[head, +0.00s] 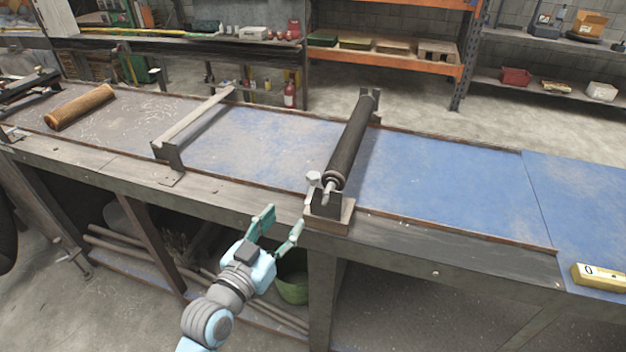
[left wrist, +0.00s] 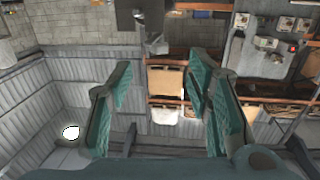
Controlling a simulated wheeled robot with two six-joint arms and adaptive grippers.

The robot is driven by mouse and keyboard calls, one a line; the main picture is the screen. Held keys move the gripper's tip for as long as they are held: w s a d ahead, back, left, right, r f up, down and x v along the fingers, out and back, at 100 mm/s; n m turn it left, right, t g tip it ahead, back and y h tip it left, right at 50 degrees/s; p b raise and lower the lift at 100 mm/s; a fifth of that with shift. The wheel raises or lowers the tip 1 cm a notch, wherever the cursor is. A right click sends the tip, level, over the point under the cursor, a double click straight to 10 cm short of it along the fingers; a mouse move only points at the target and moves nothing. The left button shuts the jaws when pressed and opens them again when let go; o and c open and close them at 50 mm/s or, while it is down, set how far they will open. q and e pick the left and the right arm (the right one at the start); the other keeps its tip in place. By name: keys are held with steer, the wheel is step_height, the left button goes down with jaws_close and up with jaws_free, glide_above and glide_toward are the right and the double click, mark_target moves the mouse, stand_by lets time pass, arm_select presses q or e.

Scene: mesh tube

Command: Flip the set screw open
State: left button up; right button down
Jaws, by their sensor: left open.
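The set screw (head: 313,178) is a small pale knob at the near end of a dark roller (head: 352,135), beside its bracket (head: 328,204). My left gripper (head: 283,217) is open and empty in front of the table's near edge, below and left of the set screw and apart from it. In the left wrist view its two green fingers (left wrist: 158,78) stand spread with nothing between them. A small grey piece (left wrist: 157,44) beside a dark block at the top centre there looks like the set screw, but I cannot be sure. My right gripper is out of view.
The roller lies across a long blue-topped table (head: 450,185). A bare bar (head: 195,118) and a brown tube (head: 80,106) are to the left. A yellow level (head: 598,277) lies at the right. A green bucket (head: 293,280) stands under the table.

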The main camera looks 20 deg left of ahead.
arm_select(q)
glide_toward(309, 181)
steer(key=w, duration=0.4)
steer(key=w+d, duration=0.1)
steer(key=w, duration=0.3)
steer(key=w+d, duration=0.1)
steer(key=w, duration=0.2)
steer(key=shift+w+d+f, duration=0.2)
steer(key=shift+d, duration=0.05)
steer(key=shift+s, duration=0.1)
steer(key=shift+c, duration=0.6)
jaws_close()
steer(key=h+b, duration=0.1)
steer(key=b, duration=0.1)
steer(key=m+b, duration=0.1)
steer(key=b, duration=0.1)
steer(key=shift+a+f+h, duration=0.1)
steer(key=shift+f+h, duration=0.15)
steer(key=shift+h, duration=0.15)
steer(key=shift+r+m+h+b, duration=0.15)
steer(key=shift+m+h+b, duration=0.15)
steer(key=shift+b, duration=0.1)
steer(key=shift+r, duration=0.15)
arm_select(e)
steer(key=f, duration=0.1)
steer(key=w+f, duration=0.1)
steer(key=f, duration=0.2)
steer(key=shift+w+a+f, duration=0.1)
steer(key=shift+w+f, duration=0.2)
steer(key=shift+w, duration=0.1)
